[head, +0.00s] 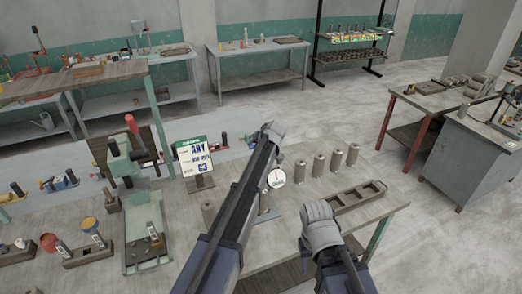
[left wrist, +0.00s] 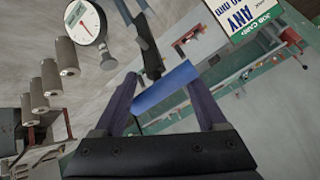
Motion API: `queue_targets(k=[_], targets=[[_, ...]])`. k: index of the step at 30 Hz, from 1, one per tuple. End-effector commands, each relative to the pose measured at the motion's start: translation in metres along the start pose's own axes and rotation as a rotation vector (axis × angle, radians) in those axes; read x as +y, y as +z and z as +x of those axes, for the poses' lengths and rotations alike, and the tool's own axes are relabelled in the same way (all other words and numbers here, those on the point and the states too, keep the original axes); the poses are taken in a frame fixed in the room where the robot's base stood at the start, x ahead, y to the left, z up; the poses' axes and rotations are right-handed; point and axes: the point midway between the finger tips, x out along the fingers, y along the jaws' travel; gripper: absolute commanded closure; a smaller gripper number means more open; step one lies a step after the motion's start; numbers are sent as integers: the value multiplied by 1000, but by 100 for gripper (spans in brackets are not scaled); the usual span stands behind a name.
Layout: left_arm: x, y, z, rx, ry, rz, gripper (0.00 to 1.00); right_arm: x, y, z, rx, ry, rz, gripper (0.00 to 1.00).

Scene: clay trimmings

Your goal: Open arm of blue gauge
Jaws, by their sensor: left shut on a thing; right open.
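A dial gauge with a white face (head: 276,178) stands on the near table, just right of my left arm. It also shows at the upper left of the left wrist view (left wrist: 87,22). A short blue bar (left wrist: 165,88), which looks like the blue gauge's arm, lies between the fingertips of my left gripper (left wrist: 164,92), which is shut on it. How the bar joins the gauge is unclear. In the head view my left arm hides these fingertips and the bar. My right gripper (head: 321,222) is open over the table's front, left of the wooden tray; its fingers hardly show.
A wooden tray (head: 357,198) lies on the table's right. A job card (head: 194,156) stands left of my left arm, near a green machine (head: 124,163). Bare floor lies beyond the table.

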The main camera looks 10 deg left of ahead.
Motion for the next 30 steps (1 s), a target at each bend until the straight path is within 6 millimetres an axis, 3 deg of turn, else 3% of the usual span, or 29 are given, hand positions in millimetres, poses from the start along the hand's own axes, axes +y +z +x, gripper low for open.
queue_targets(k=[6,21,22,26,30], targets=[[-7,-9,4,-1,0,-17,100,0,0,-4,0,0,-1,50],[-8,-10,5,-1,0,-16,100,0,0,-5,0,0,-1,50],[-8,-10,5,-1,0,-15,23,0,0,-5,0,0,-1,50],[-8,-10,5,-1,0,-13,9,0,0,-5,0,0,-1,50],[-7,-10,5,0,0,-10,9,0,0,-5,0,0,-1,50]])
